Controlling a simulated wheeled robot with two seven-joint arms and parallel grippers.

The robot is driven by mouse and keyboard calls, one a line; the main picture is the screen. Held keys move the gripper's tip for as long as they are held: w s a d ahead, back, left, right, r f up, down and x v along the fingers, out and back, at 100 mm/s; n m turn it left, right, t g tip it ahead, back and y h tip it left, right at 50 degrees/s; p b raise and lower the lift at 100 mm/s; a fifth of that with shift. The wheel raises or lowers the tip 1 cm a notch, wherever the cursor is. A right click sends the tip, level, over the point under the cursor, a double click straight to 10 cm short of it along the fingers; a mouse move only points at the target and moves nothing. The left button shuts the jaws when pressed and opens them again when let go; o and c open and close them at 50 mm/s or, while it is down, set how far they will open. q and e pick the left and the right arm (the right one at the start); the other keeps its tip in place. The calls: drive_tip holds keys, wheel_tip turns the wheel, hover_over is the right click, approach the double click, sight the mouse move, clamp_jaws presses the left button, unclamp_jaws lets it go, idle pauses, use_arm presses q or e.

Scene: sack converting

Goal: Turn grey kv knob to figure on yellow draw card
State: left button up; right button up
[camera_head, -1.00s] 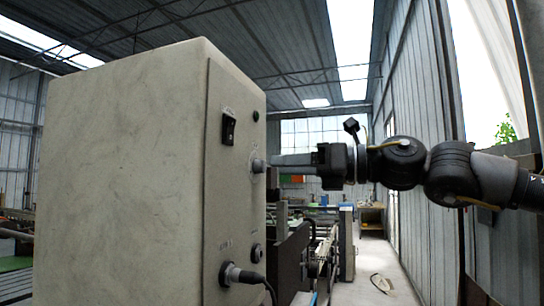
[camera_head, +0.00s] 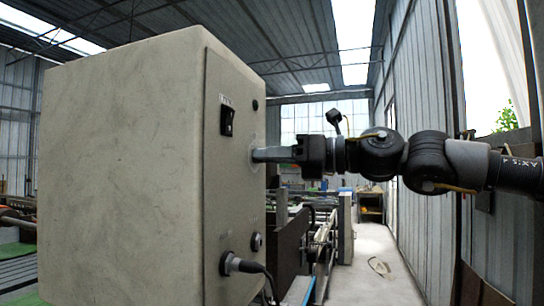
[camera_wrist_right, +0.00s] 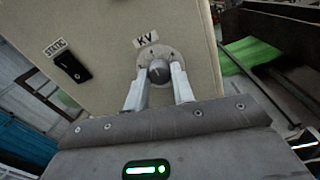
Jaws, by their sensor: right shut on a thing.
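The grey kv knob (camera_wrist_right: 158,72) sits on a round dial below the KV label (camera_wrist_right: 146,39) in the right wrist view. A light pointer mark shows on its face. My right gripper (camera_head: 258,155) reaches the cabinet's front panel from the right. Its two fingers stand on either side of the knob and are shut on it. In the head view the fingers hide the knob. The dial's figures are too small to read. The yellow draw card is not seen in either view. My left gripper is not in view.
The knob is on a large beige cabinet (camera_head: 120,160). A black STATIC rocker switch (camera_head: 227,121) is above the knob. A plugged-in cable connector (camera_head: 238,264) and a small black fitting (camera_head: 257,242) are below. A corrugated wall (camera_head: 430,240) runs along the right.

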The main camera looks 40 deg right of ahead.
drive_tip(key=n+b, duration=1.1)
drive_tip(key=shift+n, duration=0.3)
idle(0.5)
drive_tip(key=o, duration=1)
